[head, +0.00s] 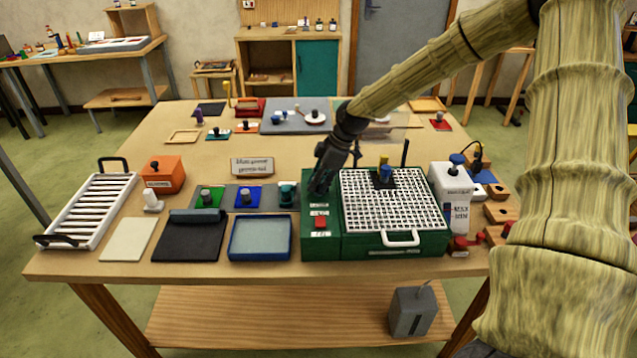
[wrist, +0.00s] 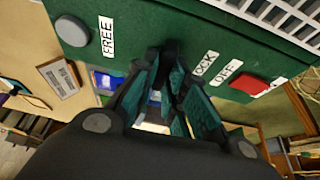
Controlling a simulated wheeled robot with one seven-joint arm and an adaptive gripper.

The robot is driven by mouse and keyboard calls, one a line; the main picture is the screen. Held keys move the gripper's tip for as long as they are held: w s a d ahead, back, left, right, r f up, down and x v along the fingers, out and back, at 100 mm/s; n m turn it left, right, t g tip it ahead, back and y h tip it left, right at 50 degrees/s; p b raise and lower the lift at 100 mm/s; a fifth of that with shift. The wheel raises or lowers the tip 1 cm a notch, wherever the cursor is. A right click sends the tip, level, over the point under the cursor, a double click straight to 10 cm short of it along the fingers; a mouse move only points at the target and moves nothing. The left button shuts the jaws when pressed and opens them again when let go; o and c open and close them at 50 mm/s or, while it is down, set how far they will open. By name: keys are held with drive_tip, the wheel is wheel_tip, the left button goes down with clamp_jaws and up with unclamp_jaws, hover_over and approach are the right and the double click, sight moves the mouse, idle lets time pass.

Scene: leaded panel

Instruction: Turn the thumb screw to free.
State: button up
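The green machine (head: 372,246) stands at the front of the table, and its top fills the upper part of the wrist view (wrist: 225,45). White labels reading FREE (wrist: 106,37) and LOCK (wrist: 205,65), the latter partly covered, lie on either side of my fingertips. My gripper (wrist: 168,52) points down onto the machine top between these labels, its fingers close together at the tips. I cannot make out the thumb screw; my fingertips cover the spot between the labels. In the head view my gripper (head: 317,188) is over the machine's left strip.
A red switch (wrist: 249,84) with an OFF label (wrist: 226,75) sits beside LOCK. A grey round disc (wrist: 75,31) is near FREE. A white grid (head: 390,203) covers the machine's right part. Left stand a blue tray (head: 260,255) and a teal-topped piece (head: 287,193).

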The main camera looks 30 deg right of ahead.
clamp_jaws()
drive_tip(key=m+t+h, duration=0.1)
drive_tip(key=m, duration=0.3)
drive_tip(key=shift+m+b, duration=0.3)
drive_tip(key=m+h, duration=0.1)
drive_tip(key=m, duration=0.1)
drive_tip(key=m+t, duration=0.1)
drive_tip(key=m, duration=0.1)
drive_tip(key=shift+w+m+h, duration=0.1)
drive_tip(key=shift+m+h, duration=0.2)
drive_tip(key=shift+h, duration=0.1)
drive_tip(key=m+h, duration=0.1)
drive_tip(key=m, duration=0.3)
drive_tip(key=shift+r+h, duration=0.1)
drive_tip(key=shift+h, duration=0.3)
drive_tip(key=shift+m+h, duration=0.7)
drive_tip(key=shift+m, duration=1.4)
drive_tip(key=shift+d, duration=0.1)
drive_tip(key=o, duration=0.7)
unclamp_jaws()
